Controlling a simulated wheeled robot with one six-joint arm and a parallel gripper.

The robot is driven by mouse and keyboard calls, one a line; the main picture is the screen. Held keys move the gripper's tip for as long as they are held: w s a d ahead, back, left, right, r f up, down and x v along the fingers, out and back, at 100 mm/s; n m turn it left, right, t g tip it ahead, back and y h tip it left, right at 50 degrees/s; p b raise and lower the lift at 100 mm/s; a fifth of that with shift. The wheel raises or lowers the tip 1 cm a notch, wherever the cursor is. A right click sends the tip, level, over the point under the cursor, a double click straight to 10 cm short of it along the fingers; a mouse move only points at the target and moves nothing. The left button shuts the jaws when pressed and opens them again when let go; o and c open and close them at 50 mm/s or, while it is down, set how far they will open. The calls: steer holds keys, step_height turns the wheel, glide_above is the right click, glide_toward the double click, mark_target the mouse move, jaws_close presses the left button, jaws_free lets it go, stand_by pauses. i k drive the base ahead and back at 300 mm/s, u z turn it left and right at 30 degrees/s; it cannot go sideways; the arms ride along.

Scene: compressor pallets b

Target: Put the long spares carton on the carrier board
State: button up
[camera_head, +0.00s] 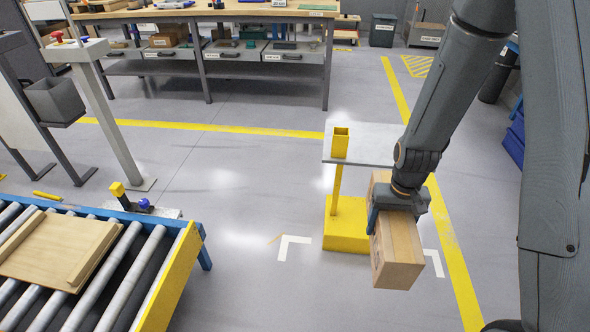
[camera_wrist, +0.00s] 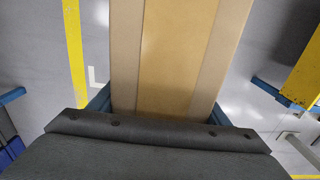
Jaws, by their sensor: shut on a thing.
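The long spares carton (camera_head: 399,252) is a brown cardboard box held in the air at the right of the head view. My gripper (camera_head: 399,207) is shut on it from above, with the blue fingers at its sides. The carrier board (camera_head: 62,247) is a flat wooden board with raised edge strips, lying on the roller conveyor at the lower left of the head view. The board's top looks bare.
The roller conveyor (camera_head: 180,275) has a yellow end plate and blue frame. A yellow post and base (camera_head: 346,225) with a grey plate (camera_head: 372,144) stand just behind the carton. A control pedestal (camera_head: 110,110) rises behind the conveyor. Open floor lies between conveyor and carton.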

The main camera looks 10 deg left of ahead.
mark_target(69, 249)
steer(key=u, duration=1.55)
steer(key=i, duration=1.4)
steer(key=u, duration=1)
steer(key=i, duration=0.5)
steer(key=u, duration=0.05)
